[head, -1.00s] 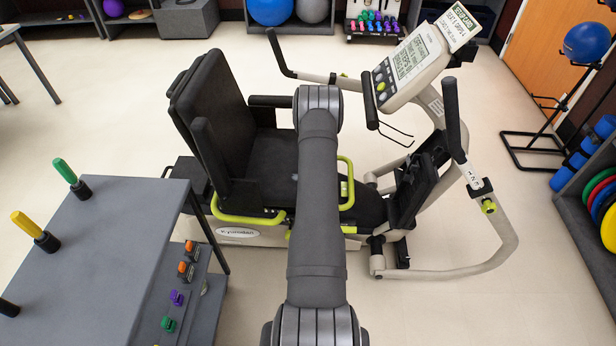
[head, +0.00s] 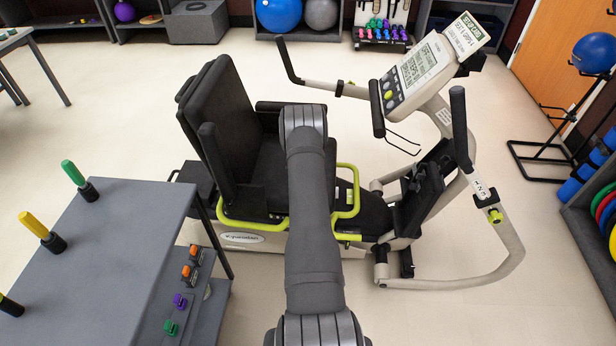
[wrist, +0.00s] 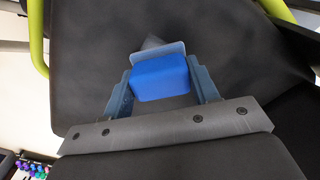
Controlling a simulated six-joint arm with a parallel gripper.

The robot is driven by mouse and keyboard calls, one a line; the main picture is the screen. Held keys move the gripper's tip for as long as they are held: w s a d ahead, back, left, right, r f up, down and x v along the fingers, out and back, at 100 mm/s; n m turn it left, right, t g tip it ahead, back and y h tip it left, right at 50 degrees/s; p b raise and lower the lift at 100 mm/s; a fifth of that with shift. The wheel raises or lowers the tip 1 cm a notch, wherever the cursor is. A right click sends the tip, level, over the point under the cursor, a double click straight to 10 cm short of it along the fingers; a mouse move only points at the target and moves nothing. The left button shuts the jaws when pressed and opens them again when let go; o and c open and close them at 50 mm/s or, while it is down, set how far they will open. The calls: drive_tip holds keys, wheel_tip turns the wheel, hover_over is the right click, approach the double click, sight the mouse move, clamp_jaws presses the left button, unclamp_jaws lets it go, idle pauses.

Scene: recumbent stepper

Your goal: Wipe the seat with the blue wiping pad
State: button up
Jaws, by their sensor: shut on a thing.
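The seat (head: 268,172) of the recumbent stepper is black, with the tall backrest (head: 222,110) at its left in the head view. My arm covers part of it there and hides my gripper and the pad. In the wrist view my gripper (wrist: 161,82) is shut on the blue wiping pad (wrist: 160,80), one finger on each side. The dark seat surface (wrist: 90,70) fills the picture behind the pad. I cannot tell whether the pad touches it.
Yellow-green rails (head: 347,200) run beside the seat, and one shows at the wrist view's upper left (wrist: 38,35). The console (head: 428,62) and handles stand to the right. A grey table (head: 90,265) with coloured pegs is at the lower left. Open floor lies behind.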

drive_tip(key=shift+a, duration=0.35)
drive_tip(key=shift+d, duration=2.75)
drive_tip(key=a, duration=0.5)
drive_tip(key=shift+a, duration=0.1)
drive_tip(key=shift+a+r, duration=0.2)
drive_tip(key=shift+r, duration=3.9)
